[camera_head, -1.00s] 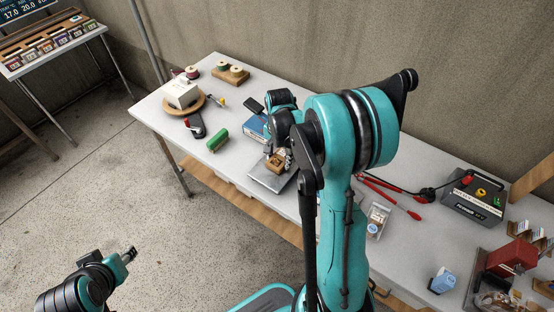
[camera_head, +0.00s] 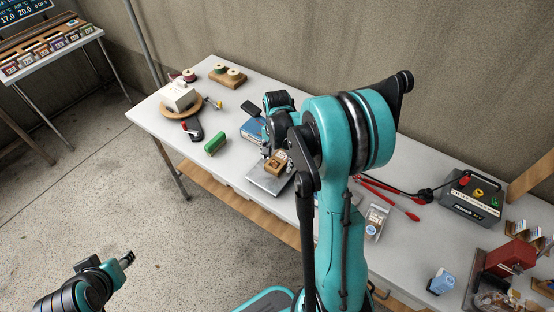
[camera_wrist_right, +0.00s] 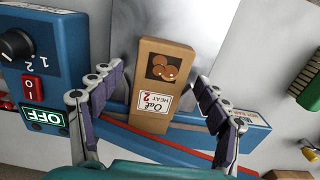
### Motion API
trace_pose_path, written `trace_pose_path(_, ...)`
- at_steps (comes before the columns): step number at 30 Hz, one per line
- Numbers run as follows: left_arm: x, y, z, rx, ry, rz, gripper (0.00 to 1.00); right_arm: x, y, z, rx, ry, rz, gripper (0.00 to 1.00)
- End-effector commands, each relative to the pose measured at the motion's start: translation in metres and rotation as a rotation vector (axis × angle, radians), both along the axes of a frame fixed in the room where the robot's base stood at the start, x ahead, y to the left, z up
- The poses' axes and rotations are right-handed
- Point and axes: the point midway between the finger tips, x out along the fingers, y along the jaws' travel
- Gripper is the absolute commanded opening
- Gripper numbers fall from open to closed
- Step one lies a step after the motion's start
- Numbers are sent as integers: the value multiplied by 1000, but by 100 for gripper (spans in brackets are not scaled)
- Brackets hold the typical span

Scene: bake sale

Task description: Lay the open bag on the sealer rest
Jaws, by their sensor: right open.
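A brown kraft bag (camera_wrist_right: 152,112) with a cookie window and an "Oat HEAT 2" label lies between my right fingers in the wrist view. It reaches from the metal rest plate (camera_wrist_right: 190,35) across the front bar of the blue sealer (camera_wrist_right: 60,45), whose display reads OFF. In the head view the bag (camera_head: 277,161) sits over the plate (camera_head: 267,183), the sealer (camera_head: 252,131) behind it. My right gripper (camera_wrist_right: 158,105) is open, one finger on each side of the bag with gaps. The bag's mouth is hard to make out. My left gripper (camera_head: 129,257) is away from the table at lower left.
Red-handled pliers (camera_head: 393,197) and a black box (camera_head: 475,199) are to the right. A clear packet (camera_head: 376,222) lies near the front edge. My right arm hides the table's middle.

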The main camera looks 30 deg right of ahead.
Motion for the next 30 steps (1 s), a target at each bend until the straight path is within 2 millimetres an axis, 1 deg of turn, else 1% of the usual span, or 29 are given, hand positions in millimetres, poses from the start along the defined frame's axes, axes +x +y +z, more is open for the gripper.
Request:
trace_pose_path(4,0,0,0,0,0,0,40,0,0,4,0,0,0,75)
trace_pose_path(7,0,0,0,0,0,0,40,0,0,16,0,0,0,75)
trace_pose_path(11,0,0,0,0,0,0,40,0,0,42,0,0,0,75)
trace_pose_path(15,0,0,0,0,0,0,40,0,0,74,0,0,0,75)
trace_pose_path(18,0,0,0,0,0,0,40,0,0,93,0,0,0,75)
trace_pose_path(21,0,0,0,0,0,0,40,0,0,107,0,0,0,75)
trace_pose_path(25,0,0,0,0,0,0,40,0,0,117,0,0,0,75)
trace_pose_path(30,0,0,0,0,0,0,40,0,0,120,0,0,0,75)
